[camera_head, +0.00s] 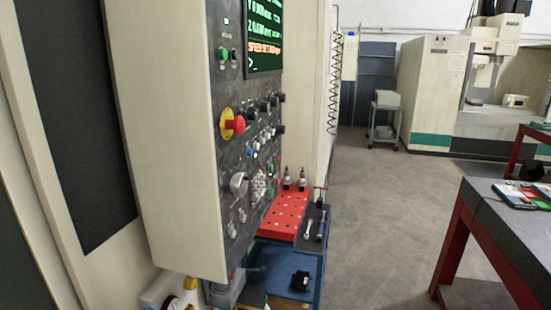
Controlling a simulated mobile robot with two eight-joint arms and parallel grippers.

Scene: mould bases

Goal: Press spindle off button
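A machine control panel (208,150) stands at the left, seen at a steep angle. Its screen (264,35) shows green and orange text. A large red mushroom button (238,124) with a yellow collar sticks out at mid height. Black knobs, a grey dial (239,184) and several small buttons (259,186) sit to its right and below. The labels are too small to read, so I cannot tell which is the spindle off button. Neither gripper is in view.
A blue cart (285,262) with a red perforated tray (285,214), tool holders and wrenches stands beside the panel. A dark table (500,215) with red legs is at the right. Grey floor (375,230) lies clear between them. Another machine (432,95) stands behind.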

